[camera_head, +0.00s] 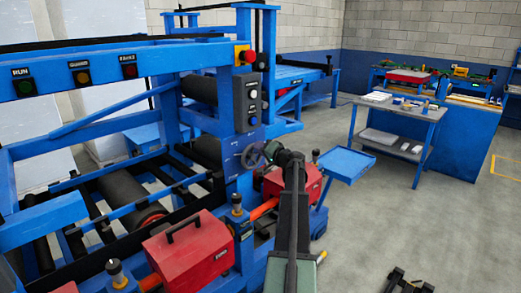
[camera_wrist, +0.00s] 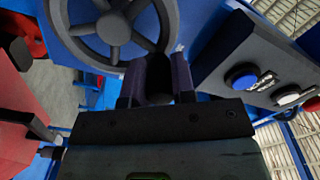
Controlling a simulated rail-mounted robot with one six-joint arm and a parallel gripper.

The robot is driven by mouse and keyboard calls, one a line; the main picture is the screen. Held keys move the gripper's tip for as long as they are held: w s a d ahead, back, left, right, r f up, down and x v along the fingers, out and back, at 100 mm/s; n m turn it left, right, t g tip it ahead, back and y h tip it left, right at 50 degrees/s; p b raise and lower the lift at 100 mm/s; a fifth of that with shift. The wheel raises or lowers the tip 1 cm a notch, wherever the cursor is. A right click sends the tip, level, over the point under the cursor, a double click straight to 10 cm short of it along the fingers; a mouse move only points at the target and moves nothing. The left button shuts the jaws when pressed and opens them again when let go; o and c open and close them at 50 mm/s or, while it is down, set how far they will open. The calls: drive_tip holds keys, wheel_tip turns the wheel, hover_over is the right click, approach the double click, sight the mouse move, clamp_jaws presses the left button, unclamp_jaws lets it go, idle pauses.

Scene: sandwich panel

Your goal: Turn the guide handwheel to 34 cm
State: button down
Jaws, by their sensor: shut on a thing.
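The guide handwheel (camera_head: 254,156) is a grey spoked wheel on the blue machine post, left of my arm's end in the head view. It fills the upper part of the wrist view (camera_wrist: 114,27), where its rim, hub and several spokes show. My gripper (camera_wrist: 158,80) is shut on a dark handle part at the wheel's lower right rim, between its two fingers. In the head view my gripper (camera_head: 272,152) reaches the right side of the wheel. The wheel's scale reading is too small to tell.
A grey button box (camera_head: 247,104) with several buttons is on the post above the wheel; it also shows close at right in the wrist view (camera_wrist: 262,75). Red motor housings (camera_head: 188,252) stand below. A blue tray (camera_head: 345,164) is to the right, with open floor beyond.

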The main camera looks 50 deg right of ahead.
drive_tip(key=c, duration=1.9)
unclamp_jaws()
drive_tip(key=m, duration=0.1)
drive_tip(key=d+m, duration=0.1)
drive_tip(key=m, duration=0.1)
drive_tip(key=shift+s+d+f+b, duration=0.1)
drive_tip(key=shift+d+f+b, duration=0.05)
drive_tip(key=shift+f+b, duration=0.15)
drive_tip(key=shift+s+d+f+m+b, duration=0.1)
drive_tip(key=shift+d+f+m+b, duration=0.15)
drive_tip(key=shift+m, duration=0.6)
drive_tip(key=shift+d+f+m+b, duration=0.15)
drive_tip(key=shift+d+m, duration=0.15)
drive_tip(key=shift+m, duration=0.55)
clamp_jaws()
drive_tip(key=o, duration=1)
unclamp_jaws()
drive_tip(key=shift+c, duration=0.2)
drive_tip(key=s+a, duration=0.1)
drive_tip(key=s, duration=0.9)
drive_tip(key=shift+s, duration=0.35)
drive_tip(key=shift+a, duration=0.1)
